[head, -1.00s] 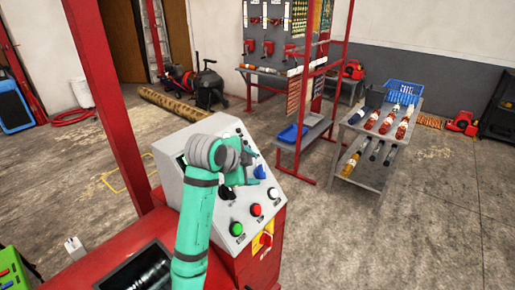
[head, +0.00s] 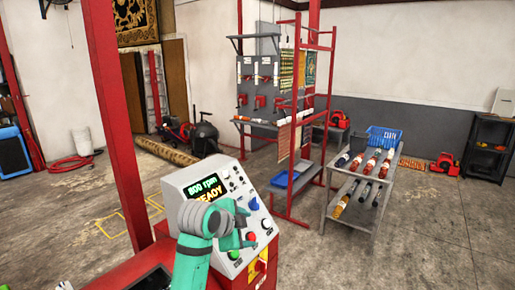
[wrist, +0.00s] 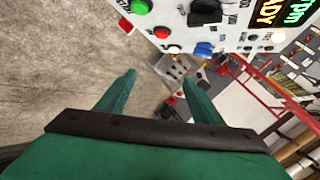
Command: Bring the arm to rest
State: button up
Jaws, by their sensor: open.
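My green arm rises from the bottom of the head view in front of the grey control panel (head: 190,183). My gripper (head: 240,228) is by the panel's face, close to its knobs and buttons; I cannot tell from the head view whether it touches. In the wrist view my gripper (wrist: 158,92) has its two fingers apart with nothing between them. The panel (wrist: 215,30) fills the top of that view, beyond the fingertips. Its display (head: 208,188) reads "800 rpm" and "READY".
A red post (head: 115,120) stands left of the panel. A red frame rack (head: 290,185) and a grey cart (head: 338,208) with bottles and a blue basket (head: 384,137) stand to the right. A rolled rug (head: 165,150) lies behind.

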jog(key=s+d+f+n+t+h, duration=0.15)
jog(key=d+f+n, duration=0.25)
jog(key=f, duration=0.5)
jog(key=s+d+f+n+t+y, duration=0.1)
jog(key=s+d+f+n+t, duration=0.2)
jog(key=f, duration=0.6)
jog(key=s+d+f+n+y, duration=0.2)
jog(key=s+f+n, duration=0.4)
jog(key=s+f, duration=0.55)
jog(key=s+a+f+n+t+y, duration=0.1)
jog(key=s+f+n, duration=0.1)
jog(key=s, duration=0.8)
jog(key=s+a+f+n+y, duration=0.1)
jog(key=s+f+n, duration=0.1)
jog(key=s, duration=0.7)
jog(key=s+a+r, duration=0.2)
jog(key=s+r, duration=0.2)
jog(key=s, duration=0.5)
jog(key=s+a+r+t+y, duration=0.1)
jog(key=s+r, duration=0.3)
jog(key=s, duration=0.5)
jog(key=shift+s+a+r+n, duration=0.15)
jog(key=shift+s+a+n, duration=0.1)
jog(key=shift+a+n, duration=0.1)
